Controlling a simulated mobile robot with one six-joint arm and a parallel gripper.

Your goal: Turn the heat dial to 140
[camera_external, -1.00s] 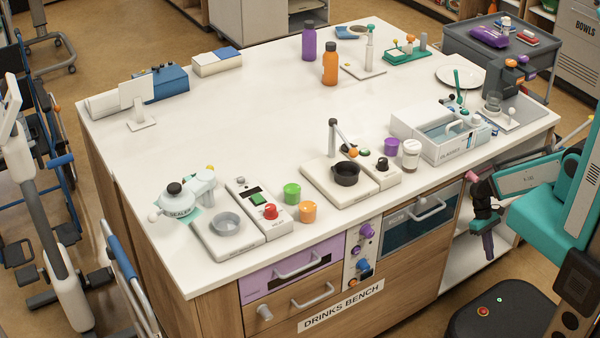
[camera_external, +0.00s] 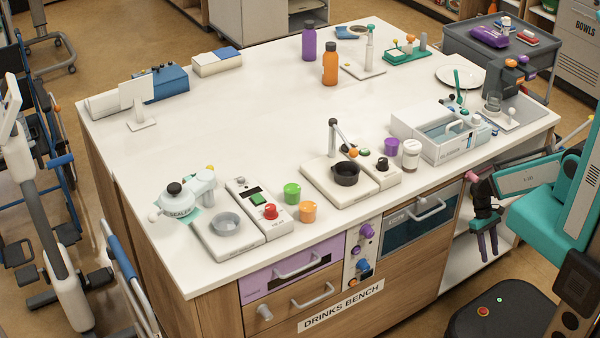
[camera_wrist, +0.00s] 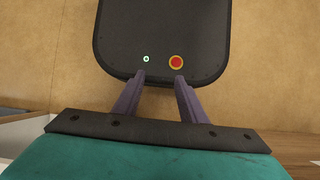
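Several knobs show in the external view, and I cannot read which is the heat dial. A purple knob (camera_external: 366,231) and a blue-and-orange knob (camera_external: 363,268) are on the bench's white front panel (camera_external: 350,274). A red knob (camera_external: 270,211) is on a white control unit on top, and a black knob (camera_external: 382,164) is on another. No scale or 140 mark is legible. My gripper (camera_external: 488,256) hangs in front of the bench's right side, well right of the knobs. Its purple fingers point down, apart and empty; they also show spread in the wrist view (camera_wrist: 160,77).
A purple-fronted drawer (camera_external: 255,289) and a dark-windowed door (camera_external: 397,239) flank the front panel, with projecting handles. An open white shelf (camera_external: 463,262) is behind my gripper.

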